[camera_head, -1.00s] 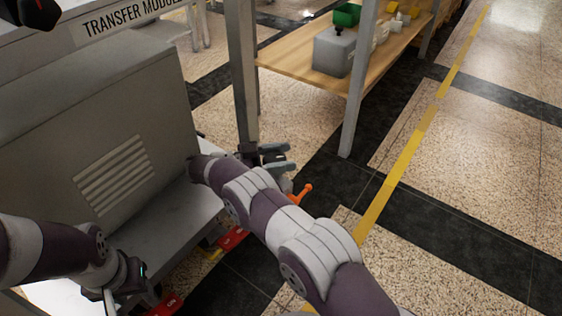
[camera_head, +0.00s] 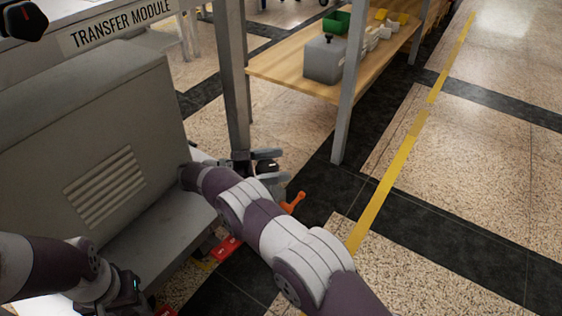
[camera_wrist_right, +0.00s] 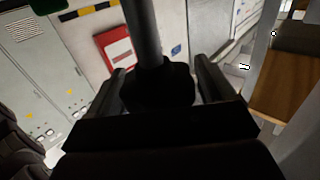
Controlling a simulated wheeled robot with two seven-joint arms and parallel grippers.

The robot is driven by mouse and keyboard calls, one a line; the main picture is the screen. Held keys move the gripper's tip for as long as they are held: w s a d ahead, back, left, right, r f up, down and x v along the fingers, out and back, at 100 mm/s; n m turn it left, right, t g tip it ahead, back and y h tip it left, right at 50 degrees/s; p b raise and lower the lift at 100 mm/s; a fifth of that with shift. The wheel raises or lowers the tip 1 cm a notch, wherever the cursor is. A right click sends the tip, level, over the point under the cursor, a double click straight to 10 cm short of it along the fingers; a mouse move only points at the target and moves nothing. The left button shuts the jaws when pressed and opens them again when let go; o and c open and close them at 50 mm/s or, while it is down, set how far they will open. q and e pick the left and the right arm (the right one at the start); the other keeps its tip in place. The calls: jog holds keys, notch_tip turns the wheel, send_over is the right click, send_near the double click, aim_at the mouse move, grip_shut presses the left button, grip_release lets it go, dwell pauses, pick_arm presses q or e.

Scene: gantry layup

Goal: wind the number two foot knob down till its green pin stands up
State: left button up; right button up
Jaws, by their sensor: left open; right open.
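My right gripper (camera_head: 270,166) is low beside the foot of a grey upright in the head view, with its two fingers spread. In the right wrist view a dark lobed knob (camera_wrist_right: 158,88) on a thick post sits between the open fingers (camera_wrist_right: 163,82). Small gaps seem to show on both sides, though contact is hard to judge. I cannot read a number on the knob. No green pin can be made out. My left gripper (camera_head: 125,287) is open at the lower left, with its fingertips hard to see.
An orange lever (camera_head: 293,203) sticks out just right of my right forearm. Red tags (camera_head: 226,246) lie below the grey transfer module housing (camera_head: 95,150). The floor to the right is clear.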

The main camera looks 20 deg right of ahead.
notch_tip(320, 180, up, 6)
jog(key=p, duration=0.5)
jog(key=shift+s+d, duration=0.1)
jog(key=shift+d, duration=0.05)
jog(key=s+d+r+p, duration=0.5)
jog(key=s+d+p, duration=0.2)
jog(key=s+p, duration=0.1)
jog(key=shift+s+d, duration=0.2)
jog(key=shift+s, duration=0.15)
